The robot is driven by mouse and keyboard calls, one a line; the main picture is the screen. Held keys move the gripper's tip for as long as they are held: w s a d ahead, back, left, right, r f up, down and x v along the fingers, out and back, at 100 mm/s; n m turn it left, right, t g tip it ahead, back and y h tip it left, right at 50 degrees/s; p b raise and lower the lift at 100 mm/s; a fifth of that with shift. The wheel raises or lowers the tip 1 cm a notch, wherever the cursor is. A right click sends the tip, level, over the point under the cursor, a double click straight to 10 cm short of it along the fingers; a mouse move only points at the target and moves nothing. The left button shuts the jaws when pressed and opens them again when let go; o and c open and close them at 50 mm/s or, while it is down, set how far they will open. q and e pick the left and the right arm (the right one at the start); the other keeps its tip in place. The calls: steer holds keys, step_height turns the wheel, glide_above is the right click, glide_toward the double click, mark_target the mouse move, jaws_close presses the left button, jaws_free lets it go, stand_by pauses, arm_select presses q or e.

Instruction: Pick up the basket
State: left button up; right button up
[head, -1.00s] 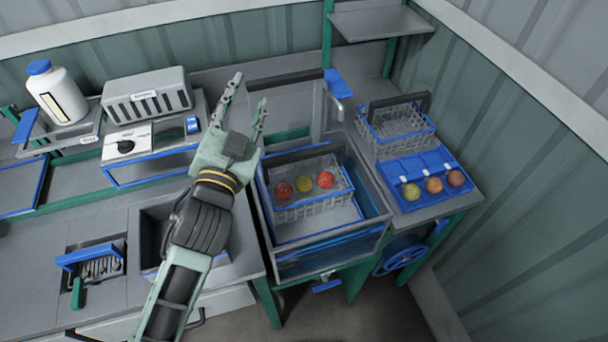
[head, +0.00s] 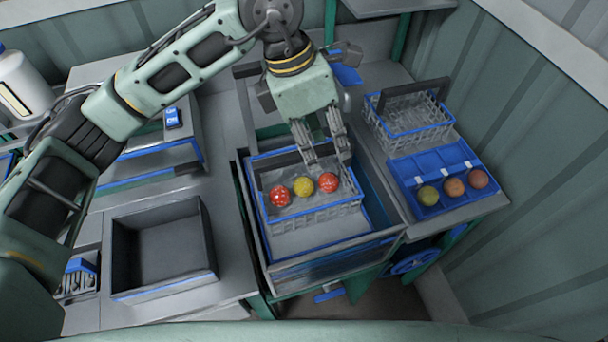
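A wire basket (head: 318,213) with a blue rim and a dark handle (head: 275,160) stands inside a metal tub. It holds two red tomatoes (head: 280,196) (head: 328,182) and a yellow one (head: 303,187). My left gripper (head: 328,161) points down at the basket's back side, by the handle. Its two fingers are apart, and part of the handle is hidden by them. I cannot tell whether they touch it. A second wire basket (head: 410,126), empty, with a dark handle, stands on the counter to the right. My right gripper is not in view.
The tub (head: 330,259) has raised walls around the basket. A blue tray (head: 408,176) with three tomatoes lies at the right, before the corrugated wall. An empty grey bin (head: 163,249) is at the left. A shelf post stands behind my arm.

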mark_target(300, 154)
arm_select(q)
steer(key=w+a+y, duration=0.1)
steer(key=w+a+t+y, duration=0.1)
steer(key=a, duration=0.1)
steer(key=shift+w+a, duration=0.2)
steer(key=shift+a, duration=0.1)
steer(key=shift+a+f, duration=0.1)
steer(key=shift+f, duration=0.15)
steer(key=shift+f+p, duration=0.65)
steer(key=shift+f, duration=0.15)
steer(key=f+p, duration=0.1)
steer(key=f, duration=0.1)
steer(key=d+f+p, duration=0.1)
steer(key=f, duration=0.1)
steer(key=shift+w+f+p, duration=0.15)
steer(key=shift+f+p, duration=0.05)
steer(key=shift+p, duration=0.1)
steer(key=shift+f, duration=0.35)
steer(key=shift+c, duration=0.4)
steer(key=c, duration=0.4)
jaws_close()
